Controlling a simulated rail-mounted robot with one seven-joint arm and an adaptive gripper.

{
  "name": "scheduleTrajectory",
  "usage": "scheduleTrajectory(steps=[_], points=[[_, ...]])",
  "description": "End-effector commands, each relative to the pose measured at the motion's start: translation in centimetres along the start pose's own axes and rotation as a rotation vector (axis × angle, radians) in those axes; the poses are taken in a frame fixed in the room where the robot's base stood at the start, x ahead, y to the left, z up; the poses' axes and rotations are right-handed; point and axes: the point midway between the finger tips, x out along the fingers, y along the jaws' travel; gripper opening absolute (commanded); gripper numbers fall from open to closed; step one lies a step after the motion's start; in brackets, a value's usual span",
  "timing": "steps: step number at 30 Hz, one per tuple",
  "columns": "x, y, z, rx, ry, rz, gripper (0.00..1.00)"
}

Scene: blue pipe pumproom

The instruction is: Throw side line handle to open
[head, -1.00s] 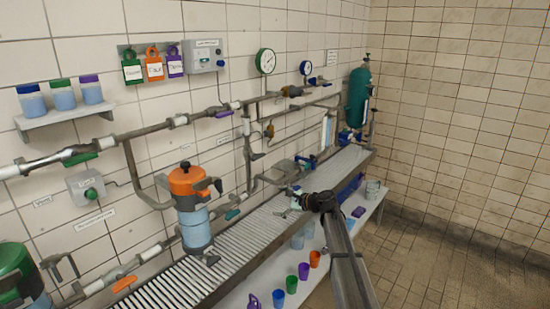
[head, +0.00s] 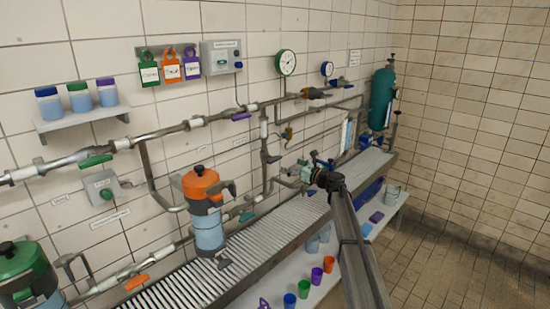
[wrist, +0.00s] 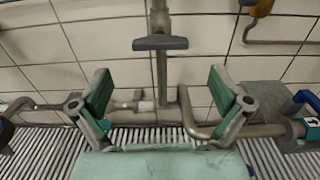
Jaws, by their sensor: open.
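My gripper (head: 314,170) is open and empty above the slatted bench. In the wrist view its two green-padded fingers (wrist: 159,76) stand wide apart. A grey lever handle (wrist: 160,43) crosses a vertical pipe beyond the fingertips, in the gap between them and higher in the picture. Nothing touches it. In the head view a dark lever (head: 270,157) sits on the vertical pipe left of my gripper. I cannot read the labels, so I cannot tell which handle is the side line's.
A slatted bench (head: 180,291) runs along the tiled wall. An orange-topped vessel (head: 203,187) stands left of my gripper. A green cylinder (head: 382,98) stands at the far end. Cups stand on the lower shelf.

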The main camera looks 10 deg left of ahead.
Motion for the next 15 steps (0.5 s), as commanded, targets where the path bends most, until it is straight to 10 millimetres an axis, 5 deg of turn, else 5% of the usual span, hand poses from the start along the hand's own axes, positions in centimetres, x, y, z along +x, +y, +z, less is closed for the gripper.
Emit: scheduleTrajectory(steps=[6,15], points=[[4.7,-0.1,0.2,0.002,0.001,0.001,1.0],[8.8,-0.1,0.1,-0.001,0.001,0.0,1.0]])
